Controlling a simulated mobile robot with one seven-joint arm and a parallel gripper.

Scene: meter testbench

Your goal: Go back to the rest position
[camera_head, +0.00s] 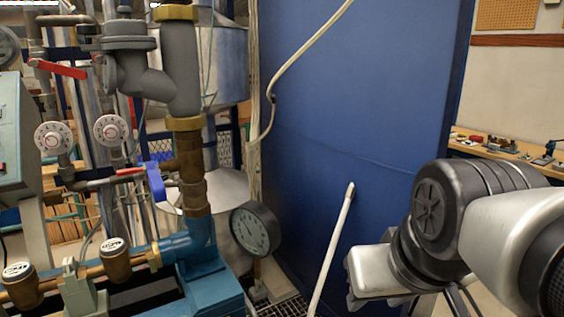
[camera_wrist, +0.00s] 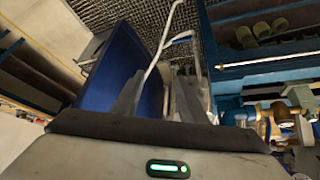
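My gripper (camera_wrist: 160,88) shows in the wrist view as two dark grey fingers standing apart, with no object held between them. A green light glows on its body below. Behind the fingers are a blue panel, a white hose and a dark grating. In the head view my arm is bent at the lower right, in front of the blue panel (camera_head: 360,100) and clear of the meter testbench on the left. The fingers cannot be made out in the head view.
The testbench has a black round gauge (camera_head: 255,229), a red valve handle (camera_head: 58,69), a blue lever (camera_head: 155,183), two white dials (camera_head: 53,138) and brass meters (camera_head: 116,260). A white hose (camera_head: 332,250) rises between bench and arm. A workbench (camera_head: 500,150) stands far right.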

